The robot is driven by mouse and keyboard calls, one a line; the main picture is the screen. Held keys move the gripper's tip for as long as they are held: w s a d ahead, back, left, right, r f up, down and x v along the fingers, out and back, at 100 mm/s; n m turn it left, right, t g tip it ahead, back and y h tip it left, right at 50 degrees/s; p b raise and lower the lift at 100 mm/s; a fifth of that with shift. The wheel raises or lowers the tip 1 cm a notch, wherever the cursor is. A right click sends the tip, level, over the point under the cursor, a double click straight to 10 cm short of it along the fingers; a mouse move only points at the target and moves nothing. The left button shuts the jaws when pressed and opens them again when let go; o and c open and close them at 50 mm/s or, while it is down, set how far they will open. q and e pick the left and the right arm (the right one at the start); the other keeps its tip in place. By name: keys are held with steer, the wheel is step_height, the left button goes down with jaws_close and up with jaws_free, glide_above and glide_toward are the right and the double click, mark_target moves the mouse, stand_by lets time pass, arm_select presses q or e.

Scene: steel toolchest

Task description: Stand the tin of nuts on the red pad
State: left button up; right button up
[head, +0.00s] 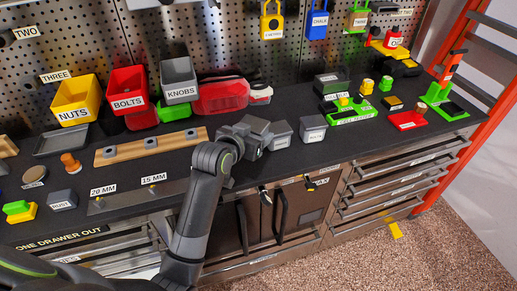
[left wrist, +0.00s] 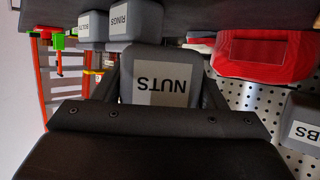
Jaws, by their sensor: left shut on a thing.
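The tin of nuts is a grey block-shaped tin (head: 259,126). Its NUTS label reads upside down in the left wrist view, where the tin (left wrist: 158,78) sits between the fingers. My left gripper (head: 247,138) is shut on it over the middle of the dark bench top. I cannot tell whether the tin is clear of the bench. The red pad (head: 406,121) lies on the bench at the right, well away from the tin. My right gripper is not in view.
Two similar grey tins stand just right of my gripper: one (head: 281,134) and another (head: 313,129), labelled RINGS and BOLTS in the left wrist view. A green holder (head: 350,117) stands between them and the pad. A red bin (head: 222,96) is behind.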

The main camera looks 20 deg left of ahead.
arm_select(q)
steer(key=shift+s+f, duration=0.1)
steer(key=shift+f, duration=2.8)
steer(key=shift+a+f, duration=0.1)
steer(key=shift+f, duration=0.05)
steer(key=o, duration=1.2)
